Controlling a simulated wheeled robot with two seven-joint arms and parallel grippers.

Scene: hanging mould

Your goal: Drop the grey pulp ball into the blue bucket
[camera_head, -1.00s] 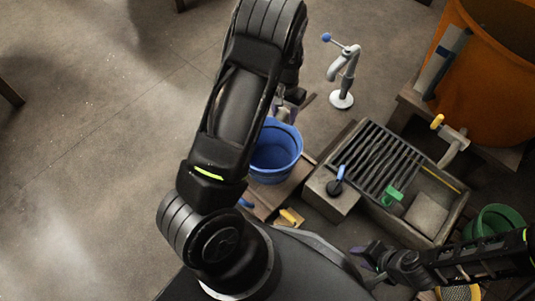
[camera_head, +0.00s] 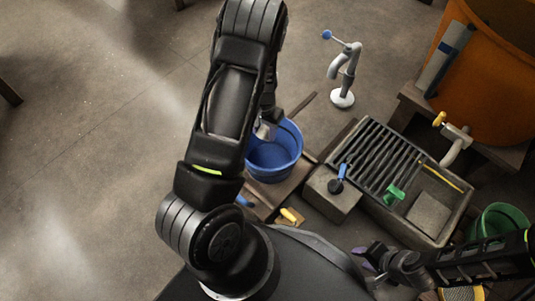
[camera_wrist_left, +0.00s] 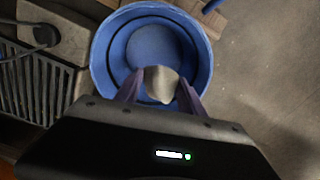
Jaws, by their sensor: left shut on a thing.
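The blue bucket (camera_head: 285,163) stands near the middle in the head view, partly behind my left arm. Its rim fills the upper middle of the left wrist view (camera_wrist_left: 103,62). My left gripper (camera_head: 266,131) is above the bucket. In the left wrist view its two purple fingers are shut on the grey pulp ball (camera_wrist_left: 160,84), which appears over the bucket's opening. The ball is a small pale grey lump, also partly visible in the head view (camera_head: 264,132). My right gripper (camera_head: 367,264) is at the lower right, with its fingers apart and empty.
A grey trough with a slatted rack (camera_head: 375,155) is right of the bucket. A green bucket (camera_head: 497,222) and a large orange vat (camera_head: 490,80) are farther right. A grey stand with a blue knob (camera_head: 343,97) is behind.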

